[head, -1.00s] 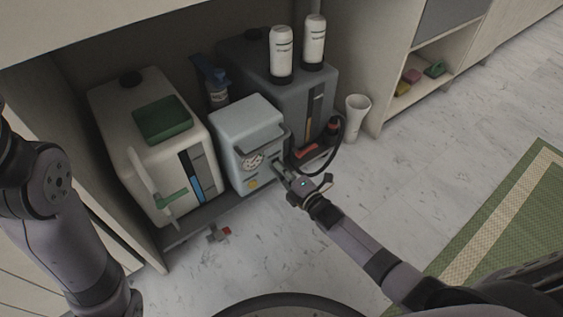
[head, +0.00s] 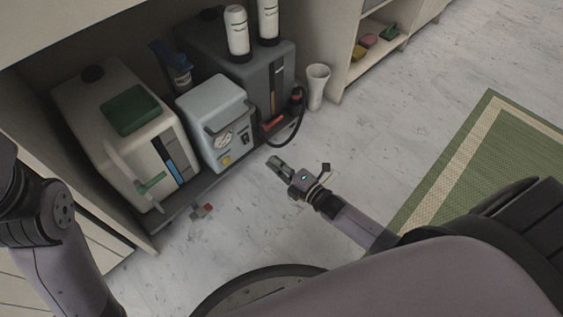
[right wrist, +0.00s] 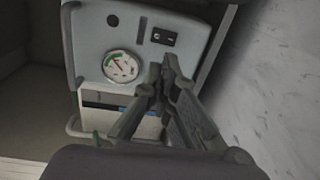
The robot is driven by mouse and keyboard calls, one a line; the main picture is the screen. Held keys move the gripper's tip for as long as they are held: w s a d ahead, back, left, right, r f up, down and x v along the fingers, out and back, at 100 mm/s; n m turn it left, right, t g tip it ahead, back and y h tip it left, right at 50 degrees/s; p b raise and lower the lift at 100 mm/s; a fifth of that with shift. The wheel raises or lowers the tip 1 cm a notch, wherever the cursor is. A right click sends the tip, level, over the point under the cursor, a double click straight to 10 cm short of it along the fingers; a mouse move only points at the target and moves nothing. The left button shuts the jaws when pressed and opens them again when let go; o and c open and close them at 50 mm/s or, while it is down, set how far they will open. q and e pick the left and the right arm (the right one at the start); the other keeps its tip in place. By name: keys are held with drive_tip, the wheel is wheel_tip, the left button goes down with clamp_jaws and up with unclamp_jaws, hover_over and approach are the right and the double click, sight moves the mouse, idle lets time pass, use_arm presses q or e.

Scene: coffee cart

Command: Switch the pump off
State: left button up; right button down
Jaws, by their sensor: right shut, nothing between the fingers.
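The right wrist view shows the gauge (right wrist: 121,67) and switch (right wrist: 164,37) close up; I cannot tell the switch's position. My right gripper (head: 275,162) is shut and empty, in front of and to the right of the pump, apart from it. Its fingertips (right wrist: 166,68) appear just below the switch in the wrist view. My left arm shows at the left edge, but its gripper is out of view.
A cream tank (head: 112,120) with a green top stands left of the pump, a dark grey tank (head: 262,75) behind right. A black hose (head: 299,125) loops beside it. A white cup (head: 316,88) stands at the right.

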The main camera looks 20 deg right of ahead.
drive_tip(key=shift+v, duration=1.1)
